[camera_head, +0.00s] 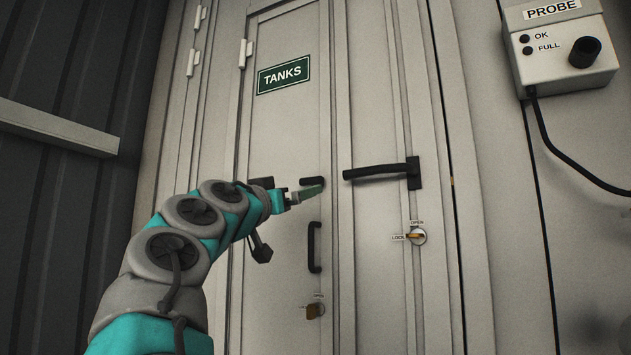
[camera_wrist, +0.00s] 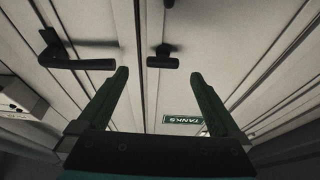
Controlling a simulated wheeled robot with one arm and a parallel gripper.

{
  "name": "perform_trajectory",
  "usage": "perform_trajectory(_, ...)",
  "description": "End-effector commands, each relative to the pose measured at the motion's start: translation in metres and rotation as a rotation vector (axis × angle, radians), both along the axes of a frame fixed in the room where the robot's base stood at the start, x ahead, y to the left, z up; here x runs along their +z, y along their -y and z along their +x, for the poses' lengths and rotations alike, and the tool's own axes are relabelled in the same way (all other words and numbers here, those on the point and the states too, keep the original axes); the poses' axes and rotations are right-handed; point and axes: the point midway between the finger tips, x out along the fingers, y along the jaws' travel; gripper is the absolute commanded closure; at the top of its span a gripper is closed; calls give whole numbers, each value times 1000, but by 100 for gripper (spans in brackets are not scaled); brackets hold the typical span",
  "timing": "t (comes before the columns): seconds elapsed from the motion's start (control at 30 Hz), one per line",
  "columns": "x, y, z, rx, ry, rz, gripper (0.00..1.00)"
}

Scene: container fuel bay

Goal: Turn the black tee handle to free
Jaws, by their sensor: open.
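The black tee handle (camera_head: 312,181) is on the door panel below the green TANKS sign (camera_head: 283,75). In the head view my gripper covers part of it. In the wrist view the tee handle (camera_wrist: 163,61) shows more fully, its short bar lying across the picture. My gripper (camera_head: 307,193) is in front of the door, close to the tee handle. In the wrist view the fingers of my gripper (camera_wrist: 159,77) are apart and empty, and the tee appears just beyond the gap between their tips. I cannot tell the remaining distance, and no free mark is readable.
A black lever handle (camera_head: 380,171) sticks out to the right, with a key lock (camera_head: 416,236) below it. A black pull handle (camera_head: 314,247) and another lock (camera_head: 316,310) are below my gripper. The grey PROBE box (camera_head: 560,45) hangs at upper right with a cable.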

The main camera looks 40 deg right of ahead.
Motion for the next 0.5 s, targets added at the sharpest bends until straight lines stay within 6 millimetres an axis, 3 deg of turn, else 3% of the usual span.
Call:
perform_trajectory(0.23, 13, -6, 9, -4, 3, -59, 0)
perform_trajectory(0.5, 23, 13, 18, -1, 4, -59, 0)
